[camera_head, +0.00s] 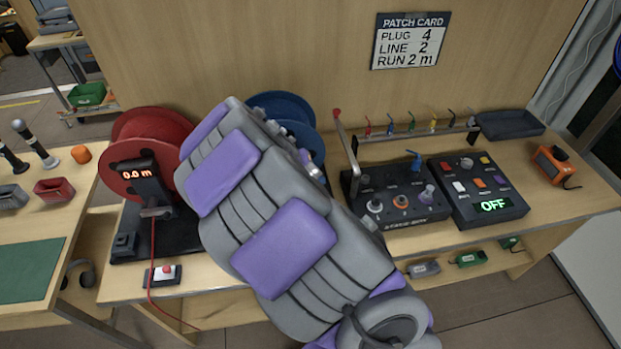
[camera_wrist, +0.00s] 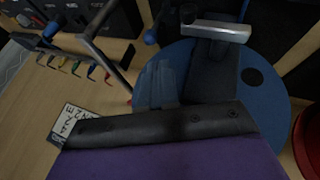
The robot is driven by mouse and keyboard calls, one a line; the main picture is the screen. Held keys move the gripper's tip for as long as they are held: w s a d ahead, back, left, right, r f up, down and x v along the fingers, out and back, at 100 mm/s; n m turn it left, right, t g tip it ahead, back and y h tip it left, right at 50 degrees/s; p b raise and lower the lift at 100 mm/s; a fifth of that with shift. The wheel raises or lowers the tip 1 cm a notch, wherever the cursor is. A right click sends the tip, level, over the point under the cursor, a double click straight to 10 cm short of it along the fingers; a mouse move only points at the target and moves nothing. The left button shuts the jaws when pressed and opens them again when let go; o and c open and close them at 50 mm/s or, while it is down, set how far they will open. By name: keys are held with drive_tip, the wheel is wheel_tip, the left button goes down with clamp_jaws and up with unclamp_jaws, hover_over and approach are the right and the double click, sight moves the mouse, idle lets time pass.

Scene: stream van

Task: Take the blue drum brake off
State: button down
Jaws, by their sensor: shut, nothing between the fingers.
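The blue drum (camera_head: 285,108) stands behind my arm in the head view, partly covered by it. In the wrist view, the blue drum (camera_wrist: 262,110) fills the right side, with a dark post in front of it. A light grey bar (camera_wrist: 215,28), which looks like the brake lever, lies across that post near the top edge. My gripper (camera_wrist: 157,82) is shut and empty, over the drum's left part and apart from the grey bar in the picture. Whether it touches anything cannot be told. The brake's setting cannot be read.
The red drum (camera_head: 135,135) with a 0.0 m display stands left of my arm. A control box (camera_head: 395,200) with a tall red-tipped lever (camera_head: 343,140) and a panel reading OFF (camera_head: 485,215) are right. A push button (camera_head: 165,274) sits at the bench's front edge.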

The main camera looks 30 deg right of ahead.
drive_tip(key=b+x, duration=0.2)
drive_tip(key=x, duration=0.7)
drive_tip(key=shift+w+f, duration=0.2)
drive_tip(key=shift+f, duration=0.15)
drive_tip(key=shift+d, duration=0.1)
